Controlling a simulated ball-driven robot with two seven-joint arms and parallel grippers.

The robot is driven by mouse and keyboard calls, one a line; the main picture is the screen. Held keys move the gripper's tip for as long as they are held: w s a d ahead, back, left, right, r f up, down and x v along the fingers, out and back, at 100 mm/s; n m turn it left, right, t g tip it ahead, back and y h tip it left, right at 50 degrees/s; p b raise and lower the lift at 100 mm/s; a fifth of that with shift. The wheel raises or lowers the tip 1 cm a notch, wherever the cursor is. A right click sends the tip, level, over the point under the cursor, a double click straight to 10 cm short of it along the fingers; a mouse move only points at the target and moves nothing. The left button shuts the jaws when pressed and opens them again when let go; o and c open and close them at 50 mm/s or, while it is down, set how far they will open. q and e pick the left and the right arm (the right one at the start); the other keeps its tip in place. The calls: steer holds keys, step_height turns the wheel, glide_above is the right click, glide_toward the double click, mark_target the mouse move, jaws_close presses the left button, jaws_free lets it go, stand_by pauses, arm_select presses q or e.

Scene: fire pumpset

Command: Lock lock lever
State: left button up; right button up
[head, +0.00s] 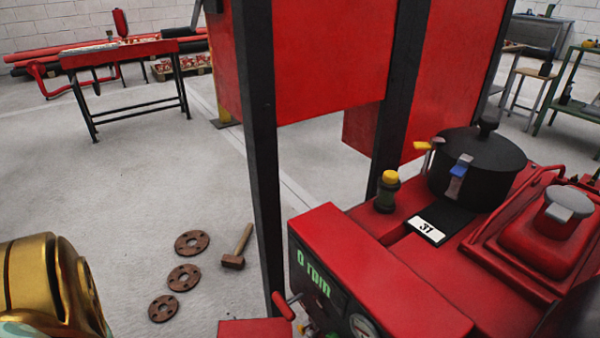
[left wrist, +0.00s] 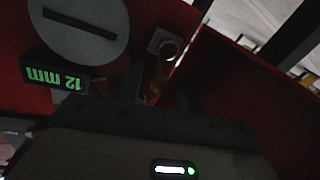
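I cannot tell for sure which part is the lock lever. In the head view, a small red-handled lever (head: 283,305) sticks out beside the red panel box (head: 375,275) with the "0 rpm" display. A yellow-tipped lever (head: 422,146) and a blue tab (head: 459,171) sit at the black pot-shaped housing (head: 480,165). In the left wrist view, my left gripper (left wrist: 158,88) looks open, its two dark fingers apart. My right gripper is not in view.
The left wrist view shows a grey slotted disc (left wrist: 86,28) and an upside-down "12 mm" display (left wrist: 56,76) close by. Dark posts (head: 258,150) stand before the red machine. A hammer (head: 237,248) and rusty flanges (head: 185,277) lie on the floor.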

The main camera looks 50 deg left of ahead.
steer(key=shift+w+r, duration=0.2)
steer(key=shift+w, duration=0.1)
arm_select(q)
steer(key=shift+s, duration=0.2)
steer(key=s+d, duration=0.2)
steer(key=s, duration=1.4)
steer(key=shift+p, duration=0.35)
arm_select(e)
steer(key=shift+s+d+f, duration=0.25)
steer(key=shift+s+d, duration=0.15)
arm_select(q)
steer(key=shift+a+r, duration=0.1)
steer(key=shift+w, duration=0.1)
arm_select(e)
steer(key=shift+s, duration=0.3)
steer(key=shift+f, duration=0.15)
